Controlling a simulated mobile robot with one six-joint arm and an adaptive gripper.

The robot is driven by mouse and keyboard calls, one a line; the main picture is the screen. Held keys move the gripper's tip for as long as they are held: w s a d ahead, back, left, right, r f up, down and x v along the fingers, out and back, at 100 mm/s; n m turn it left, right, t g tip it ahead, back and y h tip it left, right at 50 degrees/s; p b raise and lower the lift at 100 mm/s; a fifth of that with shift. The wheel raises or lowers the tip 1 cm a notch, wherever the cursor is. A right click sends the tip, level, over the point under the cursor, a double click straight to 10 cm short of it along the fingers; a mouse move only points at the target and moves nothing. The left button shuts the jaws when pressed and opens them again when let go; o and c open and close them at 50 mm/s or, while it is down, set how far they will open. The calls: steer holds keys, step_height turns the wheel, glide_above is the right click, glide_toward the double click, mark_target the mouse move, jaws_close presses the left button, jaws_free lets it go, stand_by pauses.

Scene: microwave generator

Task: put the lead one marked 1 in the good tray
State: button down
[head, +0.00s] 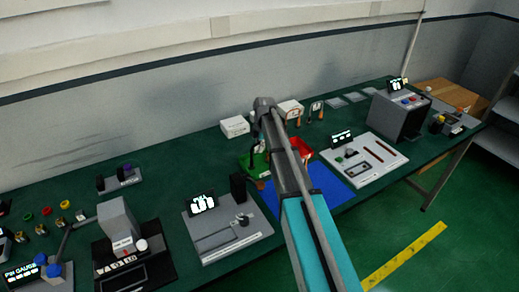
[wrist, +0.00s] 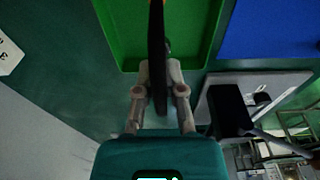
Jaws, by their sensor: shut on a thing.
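My gripper (wrist: 160,72) is shut on a dark, thin, long piece (wrist: 157,35), seen nearly edge-on in the wrist view. I take it for the lead, but no mark 1 can be read on it. The piece is over the green tray (wrist: 130,67), which lies beyond the fingertips; I cannot tell whether it touches the tray. In the head view the green tray (head: 246,163) shows left of my arm, partly hidden by it. My fingers and the held piece are not clear there.
A red tray (head: 304,154) and a blue mat (head: 335,186) lie right of my arm. A white box (head: 234,127) and small stands with orange-brown loops (head: 316,108) are behind. A grey device with a display (head: 222,225) stands left; a white panel (head: 362,160) lies right.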

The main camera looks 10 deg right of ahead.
steer(key=shift+f, duration=0.1)
steer(key=c, duration=0.7)
jaws_free()
steer(key=shift+c, duration=0.2)
steer(key=r+p, duration=0.4)
steer(key=d+r+p, duration=0.1)
steer(key=r+p, duration=0.7)
steer(key=shift+w+d+r, duration=0.1)
steer(key=shift+w+d, duration=0.1)
steer(key=shift+w, duration=0.05)
stand_by(0.6)
